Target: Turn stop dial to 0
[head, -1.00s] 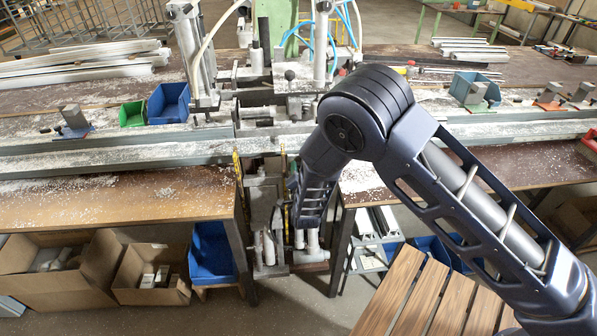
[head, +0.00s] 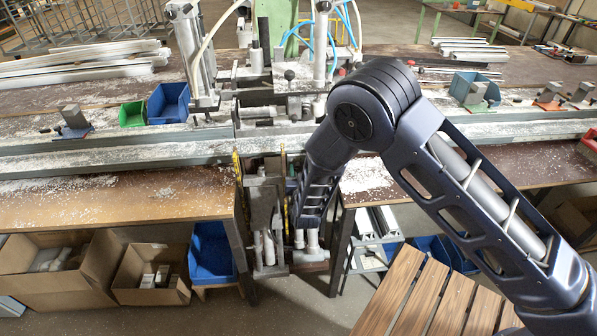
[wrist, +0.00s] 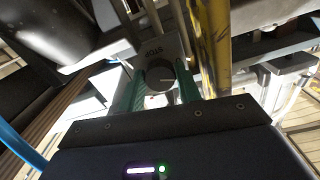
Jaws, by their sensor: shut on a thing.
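The stop dial (wrist: 158,74) is a dark round knob on a pale plate (wrist: 153,49) lettered STOP, near the middle of the wrist view. A thin light line on its face points roughly to the right. My gripper (wrist: 160,84) has its two green fingers on either side of the dial and is shut on it. No numbers around the dial can be read. In the head view my arm reaches down into the gap between the benches, and the dial and gripper cannot be made out there.
A yellow post (wrist: 213,45) stands close to the right of the dial. The clamp machine (head: 262,195) fills the gap between the bench halves. A blue bin (head: 211,253) and cardboard boxes (head: 150,275) stand below. A slatted wooden surface (head: 425,295) is at lower right.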

